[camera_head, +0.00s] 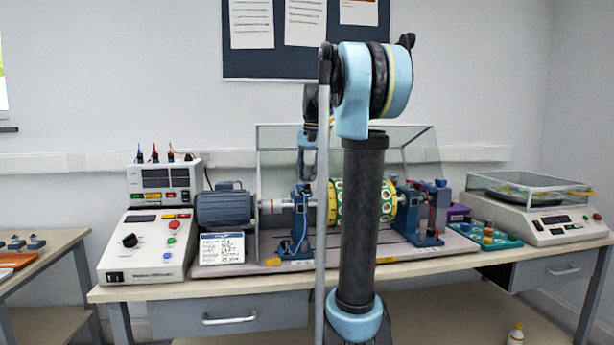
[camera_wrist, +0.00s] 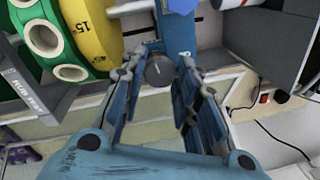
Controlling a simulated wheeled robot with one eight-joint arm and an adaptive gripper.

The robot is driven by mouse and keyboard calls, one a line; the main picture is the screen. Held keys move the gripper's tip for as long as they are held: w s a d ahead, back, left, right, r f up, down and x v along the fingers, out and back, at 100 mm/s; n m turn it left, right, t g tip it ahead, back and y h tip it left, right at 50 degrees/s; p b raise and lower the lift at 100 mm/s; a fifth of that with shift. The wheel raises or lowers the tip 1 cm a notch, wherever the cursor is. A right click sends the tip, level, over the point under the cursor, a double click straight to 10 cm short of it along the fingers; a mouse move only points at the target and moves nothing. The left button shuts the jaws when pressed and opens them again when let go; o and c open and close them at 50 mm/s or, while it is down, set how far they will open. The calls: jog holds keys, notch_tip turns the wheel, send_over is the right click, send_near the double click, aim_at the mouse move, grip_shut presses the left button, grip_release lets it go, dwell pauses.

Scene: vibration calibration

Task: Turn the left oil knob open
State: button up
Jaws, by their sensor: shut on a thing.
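The left oil knob (camera_wrist: 159,71) is a small dark grey round cap with a pale mark line on its face, in the wrist view. It sits at the end of a blue bearing stand (camera_wrist: 176,32). My gripper (camera_wrist: 160,74) has its two blue fingers on either side of the knob and is shut on it. In the head view my gripper (camera_head: 303,178) reaches down onto the top of the left blue bearing stand (camera_head: 300,222). The knob itself is too small and covered to make out there.
The yellow and green rotor drum (camera_head: 386,202) is close beside the left stand; it also shows in the wrist view (camera_wrist: 92,35). A clear guard (camera_head: 412,150) stands behind. A grey-blue motor (camera_head: 224,208) and a control box (camera_head: 148,245) are to the left.

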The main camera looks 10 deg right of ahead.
jog(key=shift+m, duration=1.1)
jog(key=shift+a, duration=0.1)
jog(key=o, duration=1.1)
jog(key=r, duration=0.8)
jog(key=d+r, duration=0.1)
jog(key=r, duration=0.2)
jog(key=shift+s+r, duration=0.3)
jog(key=shift+r, duration=0.1)
